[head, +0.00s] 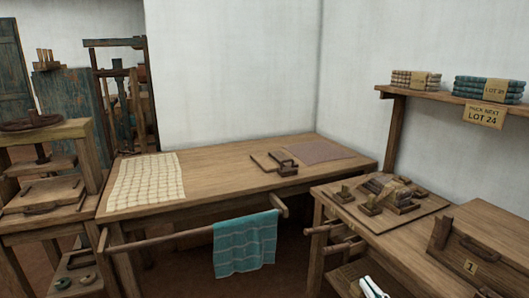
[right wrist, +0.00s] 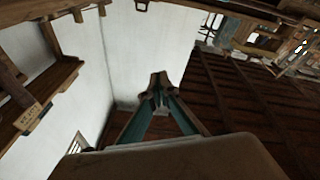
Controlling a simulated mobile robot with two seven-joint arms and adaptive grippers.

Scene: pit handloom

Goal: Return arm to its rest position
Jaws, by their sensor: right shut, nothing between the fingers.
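My right gripper (right wrist: 159,88) shows in the right wrist view, with its teal fingers meeting at the tips. It is shut and empty, with white wall and a dark slatted roof behind it. In the head view a small white and dark part of my right arm (head: 373,287) shows at the bottom edge, low beside the right-hand table (head: 450,219). It looks apart from the tabletop, though the gap is hard to judge. My left gripper is not in view.
A wooden box (head: 480,250) stands at the right. A wall shelf (head: 440,98) holds folded cloths. The long table's middle is clear.

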